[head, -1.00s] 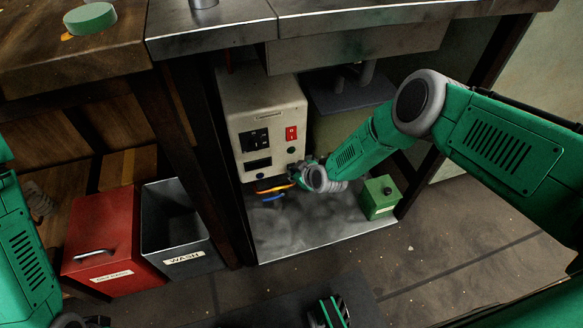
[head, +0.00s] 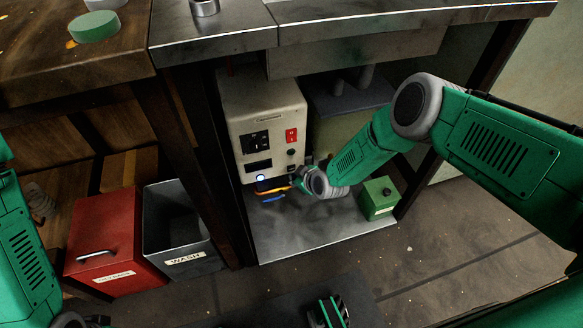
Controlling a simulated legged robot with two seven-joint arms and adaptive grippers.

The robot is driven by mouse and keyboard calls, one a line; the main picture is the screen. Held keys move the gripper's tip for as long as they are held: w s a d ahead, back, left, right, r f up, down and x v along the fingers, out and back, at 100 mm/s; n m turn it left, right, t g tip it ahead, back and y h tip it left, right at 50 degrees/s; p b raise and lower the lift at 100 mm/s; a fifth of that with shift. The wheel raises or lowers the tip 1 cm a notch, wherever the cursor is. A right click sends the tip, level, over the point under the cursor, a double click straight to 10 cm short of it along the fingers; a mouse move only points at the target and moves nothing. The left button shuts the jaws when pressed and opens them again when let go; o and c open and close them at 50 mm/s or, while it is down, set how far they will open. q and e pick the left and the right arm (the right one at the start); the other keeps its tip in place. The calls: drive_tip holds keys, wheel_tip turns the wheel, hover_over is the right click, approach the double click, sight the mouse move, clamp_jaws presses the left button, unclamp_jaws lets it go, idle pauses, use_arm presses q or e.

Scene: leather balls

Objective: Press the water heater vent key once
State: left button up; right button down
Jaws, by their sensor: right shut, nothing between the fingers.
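The water heater appears to be the beige box (head: 262,112) under the counter. I cannot read which part is the vent key. My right gripper (head: 296,176) is shut and empty at the box's lower right front edge; whether it touches is hidden by its small size. My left gripper (head: 97,321) shows only as dark tips at the lower left.
Orange and blue wires (head: 272,190) hang below the box. A small green box (head: 378,198) stands right on the metal shelf (head: 310,235). A red bin (head: 105,245) and a grey WASH bin (head: 180,235) stand left. A green disc (head: 95,27) lies on the wooden top.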

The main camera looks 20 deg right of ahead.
drive_tip(key=s+p, duration=0.3)
drive_tip(key=s, duration=0.2)
idle(0.5)
drive_tip(key=shift+d, duration=0.1)
idle(0.6)
